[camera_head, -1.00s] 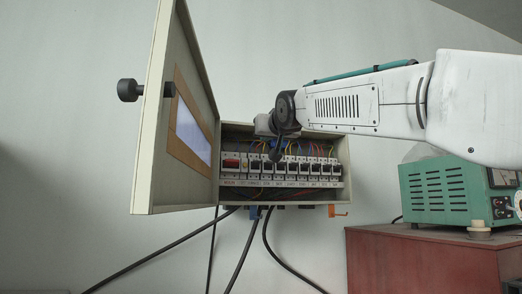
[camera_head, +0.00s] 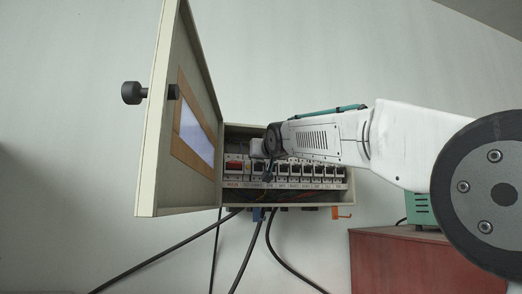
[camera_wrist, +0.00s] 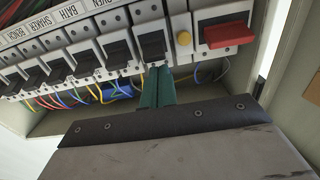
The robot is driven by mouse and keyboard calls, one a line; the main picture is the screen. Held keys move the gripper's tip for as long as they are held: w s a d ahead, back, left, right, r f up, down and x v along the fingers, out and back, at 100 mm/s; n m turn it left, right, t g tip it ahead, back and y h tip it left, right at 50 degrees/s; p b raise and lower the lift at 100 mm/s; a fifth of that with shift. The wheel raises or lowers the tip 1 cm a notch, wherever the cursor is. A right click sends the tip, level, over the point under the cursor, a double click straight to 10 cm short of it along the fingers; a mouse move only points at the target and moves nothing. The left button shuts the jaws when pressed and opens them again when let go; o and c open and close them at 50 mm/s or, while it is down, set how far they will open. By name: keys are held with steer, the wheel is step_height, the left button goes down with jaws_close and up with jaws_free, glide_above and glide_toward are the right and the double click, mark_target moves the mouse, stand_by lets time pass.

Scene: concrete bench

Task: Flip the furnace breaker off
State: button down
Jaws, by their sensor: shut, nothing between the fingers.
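The open breaker box (camera_head: 290,202) on the wall holds a row of breakers with black levers. The furnace breaker (camera_wrist: 151,44) is the black-levered one beside the yellow test button (camera_wrist: 183,38) in the wrist view. My gripper (camera_wrist: 153,72) is shut and empty, its green fingertips right at the edge of that lever. I cannot tell whether they touch it. In the head view my gripper (camera_head: 268,178) is inside the box front and partly covers the breakers near the furnace one. The lever's exact position is hard to tell.
The red main switch (camera_wrist: 227,33) sits close beside the test button. The oven breaker (camera_wrist: 119,52) is on the other side. The box door (camera_head: 160,150) stands open at left. Cables hang below. A red cabinet (camera_head: 395,265) with a green device is at right.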

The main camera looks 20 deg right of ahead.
steer(key=shift+s+f, duration=0.15)
steer(key=shift+f, duration=0.15)
